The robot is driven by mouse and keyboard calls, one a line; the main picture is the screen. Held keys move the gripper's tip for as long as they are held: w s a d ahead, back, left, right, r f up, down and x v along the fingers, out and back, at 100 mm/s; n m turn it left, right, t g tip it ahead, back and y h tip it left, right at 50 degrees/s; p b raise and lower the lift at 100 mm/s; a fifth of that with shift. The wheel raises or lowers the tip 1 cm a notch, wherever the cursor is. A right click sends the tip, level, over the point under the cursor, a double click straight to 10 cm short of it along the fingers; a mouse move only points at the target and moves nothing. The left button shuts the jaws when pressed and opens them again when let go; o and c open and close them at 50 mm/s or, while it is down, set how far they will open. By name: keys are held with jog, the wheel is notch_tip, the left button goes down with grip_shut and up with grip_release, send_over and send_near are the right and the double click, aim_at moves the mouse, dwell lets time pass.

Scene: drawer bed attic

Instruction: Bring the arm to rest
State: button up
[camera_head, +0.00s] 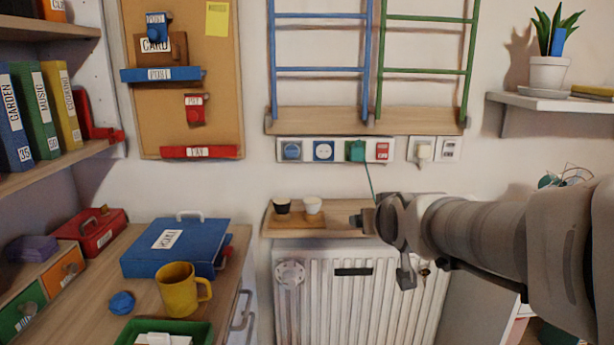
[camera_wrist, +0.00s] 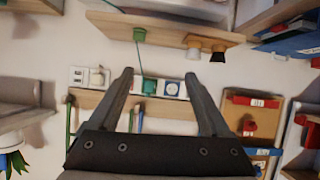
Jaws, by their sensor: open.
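My gripper (camera_head: 362,220) is at the end of my arm, which reaches in from the right in the head view. It is in front of the small wooden shelf (camera_head: 340,232) above the radiator. In the wrist view, which looks upside down, the two fingers of my gripper (camera_wrist: 160,74) are spread apart with nothing between them. The wall behind shows between them, with the socket strip (camera_wrist: 172,88) and a green plug (camera_wrist: 149,87). A thin green cord runs from that plug to a green piece (camera_wrist: 139,34) at the shelf.
A dark cup (camera_head: 282,206) and a white cup (camera_head: 313,205) stand on the shelf, left of my gripper. The radiator (camera_head: 335,300) is below. A blue box (camera_head: 175,248) and yellow mug (camera_head: 178,290) stand on the left desk. A wall shelf (camera_head: 550,101) holds a potted plant (camera_head: 549,72).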

jog(key=s+d+f+g, duration=0.1)
jog(key=s+f+g, duration=0.25)
jog(key=s, duration=0.85)
jog(key=s+f+g, duration=0.3)
jog(key=s+f, duration=0.1)
jog(key=s, duration=0.8)
notch_tip(320, 180, up, 28)
jog(key=p, duration=2.8)
jog(key=shift+s+m, duration=0.3)
jog(key=shift+s, duration=0.05)
jog(key=shift+d, duration=0.1)
